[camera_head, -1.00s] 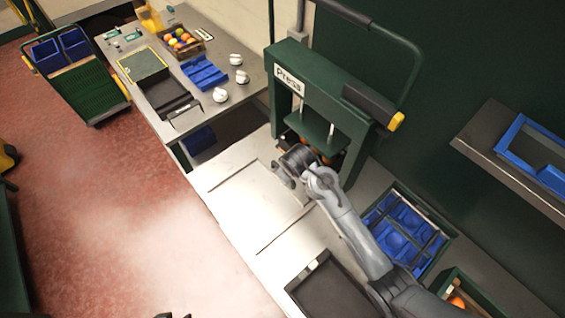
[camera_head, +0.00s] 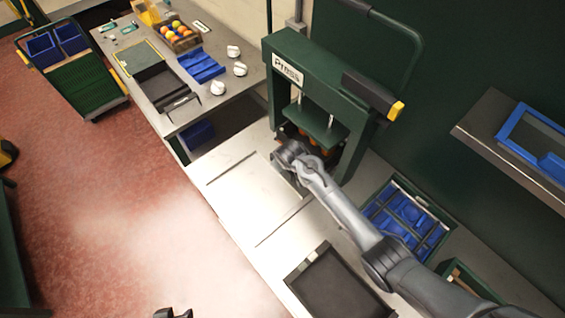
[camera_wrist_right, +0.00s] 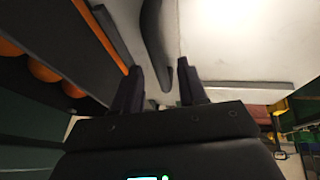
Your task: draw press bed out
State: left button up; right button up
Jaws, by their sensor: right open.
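The green press (camera_head: 312,85) stands against the back wall, with its raised plate (camera_head: 315,130) above the bed. Oranges sit under the plate; in the right wrist view several oranges (camera_wrist_right: 45,70) show at the left behind a dark bed edge (camera_wrist_right: 72,42). My right gripper (camera_wrist_right: 160,85) is open at the front of the press. A dark curved bar (camera_wrist_right: 153,35), seemingly the bed's handle, shows between its fingers; contact cannot be told. In the head view my right wrist hides the handle. A dark tip at the bottom edge seems to be my left gripper (camera_head: 172,314).
The pale bench top (camera_head: 245,195) before the press is clear. A dark tray (camera_head: 340,285) and a crate with blue parts (camera_head: 405,215) lie right of it. A shelf (camera_head: 500,150) juts out at right.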

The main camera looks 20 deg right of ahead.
jog(key=shift+f, duration=0.15)
pick_arm(q)
jog(key=shift+a, duration=0.15)
pick_arm(e)
grip_shut()
dwell(0.3)
